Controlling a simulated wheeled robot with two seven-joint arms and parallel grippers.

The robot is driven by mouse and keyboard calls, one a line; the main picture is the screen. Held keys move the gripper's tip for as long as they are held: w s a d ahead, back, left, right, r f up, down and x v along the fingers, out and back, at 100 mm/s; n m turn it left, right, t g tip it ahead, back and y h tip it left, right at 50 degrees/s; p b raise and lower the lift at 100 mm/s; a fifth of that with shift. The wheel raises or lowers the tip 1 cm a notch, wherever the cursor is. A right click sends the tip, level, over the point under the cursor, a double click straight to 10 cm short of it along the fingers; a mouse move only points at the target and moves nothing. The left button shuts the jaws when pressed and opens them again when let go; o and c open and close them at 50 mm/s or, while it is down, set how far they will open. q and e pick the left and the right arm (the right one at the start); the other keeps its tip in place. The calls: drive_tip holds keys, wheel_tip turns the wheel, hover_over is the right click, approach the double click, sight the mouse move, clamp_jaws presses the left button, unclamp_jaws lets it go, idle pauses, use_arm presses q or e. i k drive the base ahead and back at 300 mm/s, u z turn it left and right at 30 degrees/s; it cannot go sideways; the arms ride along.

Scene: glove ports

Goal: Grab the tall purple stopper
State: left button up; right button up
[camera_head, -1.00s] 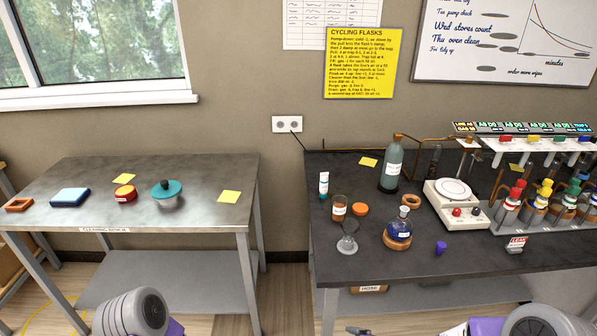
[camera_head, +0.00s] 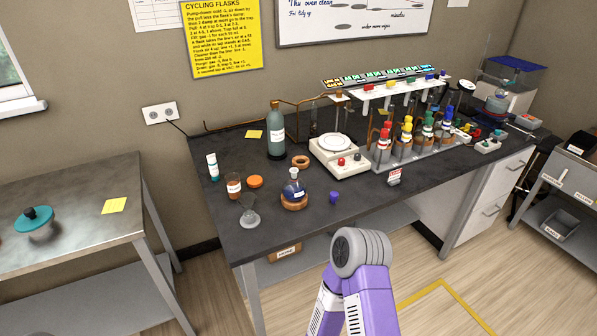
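The purple stopper (camera_head: 334,197) stands on the dark bench top (camera_head: 420,183), near its front edge. It is small and seems to taper downward; nothing touches it. It is right of a round flask with dark blue liquid (camera_head: 293,190) on a cork ring. One of my purple arms shows at the bottom centre, in front of the bench and below the stopper. Neither gripper is in the picture, so I cannot see their fingers.
A white balance (camera_head: 338,154) and a rack of flasks with coloured stoppers (camera_head: 407,145) stand behind the stopper. A red-labelled tag (camera_head: 394,177) is to its right. An amber jar (camera_head: 233,186), an orange lid (camera_head: 255,181) and a glass funnel-like piece (camera_head: 249,213) are left. Bench front is fairly clear.

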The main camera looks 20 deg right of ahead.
sight(334, 195)
drive_tip(key=u, duration=1.95)
drive_tip(key=k, duration=1.15)
drive_tip(key=z, duration=1.85)
drive_tip(key=i, duration=0.15)
drive_tip(key=z, duration=0.1)
